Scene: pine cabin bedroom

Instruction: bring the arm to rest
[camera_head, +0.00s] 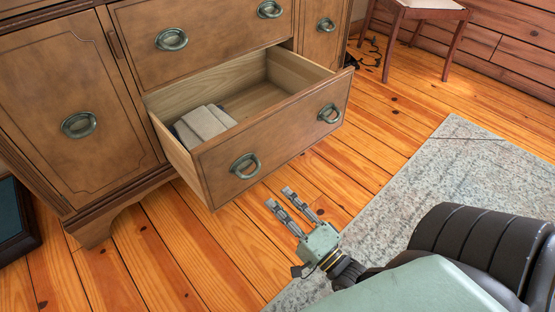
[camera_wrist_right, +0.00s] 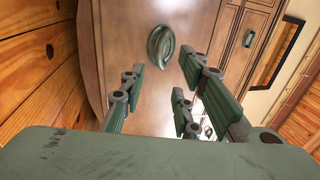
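My right gripper (camera_head: 279,199) is in the lower middle of the head view, in front of the open drawer (camera_head: 272,137). Its two fingers are spread apart with nothing between them. The right wrist view also shows the fingers (camera_wrist_right: 152,90) apart, with brown cabinet wood and a green ring handle (camera_wrist_right: 161,46) beyond them. The gripper is apart from the drawer front and its two ring handles. Folded grey cloths (camera_head: 204,124) lie in the drawer at its left end. My left gripper is not in view.
The wooden cabinet (camera_head: 66,65) fills the upper left, its lower drawer sticking out into the room. A grey rug (camera_head: 455,165) lies on the plank floor at the right. A chair (camera_head: 420,12) stands at the back right. A dark frame (camera_head: 14,222) leans at the left edge.

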